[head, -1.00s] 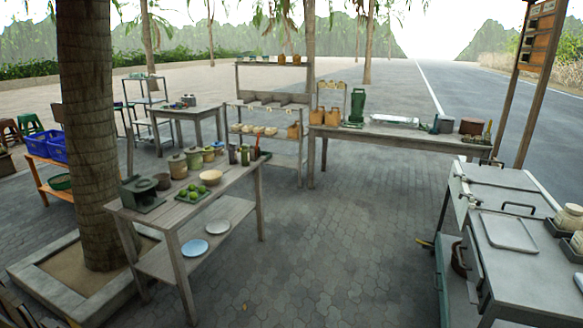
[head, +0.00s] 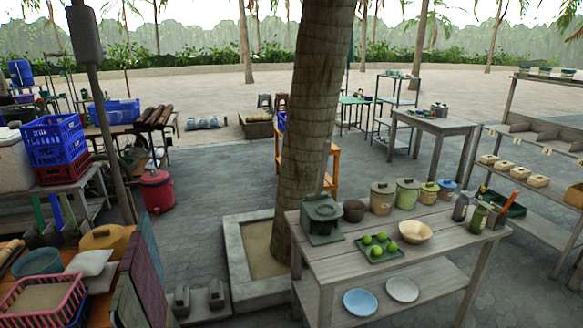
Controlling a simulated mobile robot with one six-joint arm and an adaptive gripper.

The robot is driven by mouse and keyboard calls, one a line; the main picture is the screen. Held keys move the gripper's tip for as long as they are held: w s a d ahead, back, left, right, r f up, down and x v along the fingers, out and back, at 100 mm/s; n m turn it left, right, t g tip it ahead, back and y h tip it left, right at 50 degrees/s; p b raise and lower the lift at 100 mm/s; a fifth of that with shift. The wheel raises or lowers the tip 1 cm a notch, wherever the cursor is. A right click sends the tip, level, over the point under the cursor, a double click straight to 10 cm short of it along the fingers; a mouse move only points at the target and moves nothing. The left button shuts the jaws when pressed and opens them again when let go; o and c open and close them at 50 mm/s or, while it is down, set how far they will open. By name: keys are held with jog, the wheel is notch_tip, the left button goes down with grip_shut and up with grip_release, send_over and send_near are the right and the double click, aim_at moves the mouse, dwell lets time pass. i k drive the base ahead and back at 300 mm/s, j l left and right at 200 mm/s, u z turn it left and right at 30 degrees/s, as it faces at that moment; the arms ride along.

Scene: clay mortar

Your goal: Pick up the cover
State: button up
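No single thing stands out for certain as the cover. Several lidded jars stand in a row at the back of the wooden table (head: 340,262): a tan jar (head: 382,203) with a greyish lid, a green jar (head: 406,194), a small yellowish jar (head: 429,194) and a blue-lidded jar (head: 447,190). Their lids appear to sit on top. A dark brown pot (head: 354,211) stands left of them. A round tan pot or lid (head: 104,240) shows at the lower left; I cannot tell which. My gripper is not in view.
The table also holds a dark green stove-like box (head: 322,220), a tray of limes (head: 376,248) and a cream bowl (head: 415,232). A thick tree trunk (head: 312,110) in a stone planter (head: 236,262) stands beside it. Crowded stalls fill the left; open paving lies behind.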

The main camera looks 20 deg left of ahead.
aim_at(115, 238)
jog(key=i+j+u, duration=0.4)
jog(key=i+u, duration=0.4)
jog(key=i+j+u, duration=0.1)
jog(key=i+u, duration=0.7)
jog(key=i+l+u, duration=0.25)
jog(key=u, duration=0.2)
jog(key=i+u, duration=0.15)
jog(key=i, duration=0.4)
jog(key=i+l+u, duration=0.2)
jog(key=i, duration=0.4)
jog(key=j, duration=0.1)
